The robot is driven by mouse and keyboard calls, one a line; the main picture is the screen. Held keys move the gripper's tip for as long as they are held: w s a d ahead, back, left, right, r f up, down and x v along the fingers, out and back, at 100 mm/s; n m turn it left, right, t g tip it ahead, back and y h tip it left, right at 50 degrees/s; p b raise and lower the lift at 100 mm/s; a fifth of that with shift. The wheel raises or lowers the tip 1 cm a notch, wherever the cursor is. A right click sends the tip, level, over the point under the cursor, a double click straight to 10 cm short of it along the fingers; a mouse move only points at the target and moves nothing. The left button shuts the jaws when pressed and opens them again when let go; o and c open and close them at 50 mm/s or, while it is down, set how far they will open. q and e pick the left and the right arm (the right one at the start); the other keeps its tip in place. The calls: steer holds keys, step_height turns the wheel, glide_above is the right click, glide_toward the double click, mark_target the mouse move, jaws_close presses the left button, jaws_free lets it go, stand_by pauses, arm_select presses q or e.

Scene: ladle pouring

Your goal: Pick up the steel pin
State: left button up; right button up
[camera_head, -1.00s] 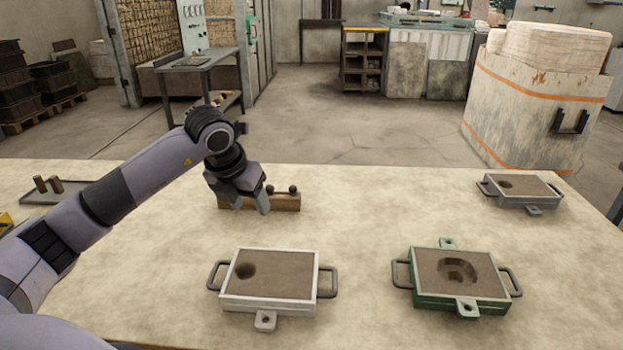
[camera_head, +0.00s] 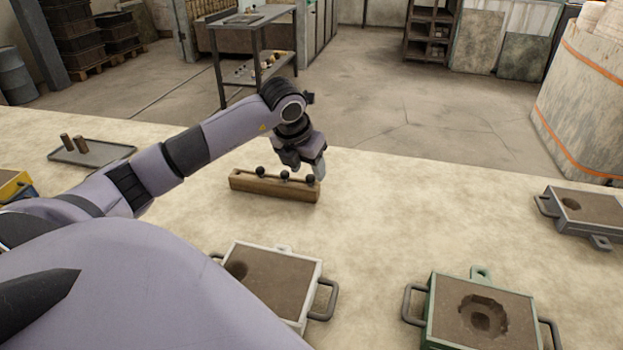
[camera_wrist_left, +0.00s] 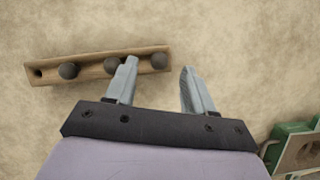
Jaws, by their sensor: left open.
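A wooden block (camera_head: 275,189) lies on the table with dark round-headed pins standing in it; their shafts are hidden, so I cannot tell which is the steel pin. My left gripper (camera_head: 309,173) is open over the block's right end.
A white-framed sand mould (camera_head: 275,283) and a green-framed one (camera_head: 480,318) stand in front; a grey one (camera_head: 585,212) is at the right. A tray (camera_head: 105,151) with two brown pegs (camera_head: 67,143) lies at the left. The table right of the block is clear.

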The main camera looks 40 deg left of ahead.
mark_target(310, 186)
arm_select(q)
steer(key=shift+x, duration=1.4)
steer(key=c, duration=0.8)
steer(key=shift+c, duration=0.2)
steer(key=shift+r, duration=0.2)
